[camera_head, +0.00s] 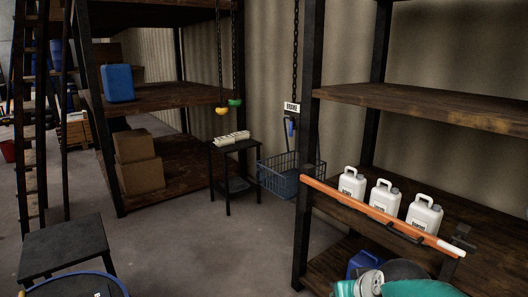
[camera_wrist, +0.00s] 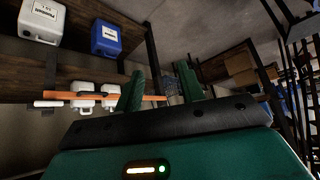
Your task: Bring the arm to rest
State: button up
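My gripper (camera_wrist: 160,88) shows in the wrist view with its two green fingers apart and nothing visible between them. It is raised in front of a shelf rack and not touching anything that I can see. In the head view, part of my green and grey arm (camera_head: 400,286) shows at the bottom right edge, below the orange bar (camera_head: 375,212); the fingertips are not visible there.
White jugs (camera_head: 384,195) stand on the right rack behind the orange bar. A blue canister (camera_head: 364,263) sits lower. A small black table (camera_head: 236,148), a blue wire basket (camera_head: 279,180) and a dark stool (camera_head: 65,246) stand around open floor. Chains hang mid-view.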

jog(key=s+a+r+g+h, duration=0.1)
jog(key=s+r, duration=0.1)
jog(key=s, duration=0.9)
jog(key=shift+s+a+r+m+g, duration=0.25)
jog(key=shift+s+a+m+g, duration=0.05)
jog(key=shift+a+g, duration=0.1)
jog(key=shift+d, duration=0.1)
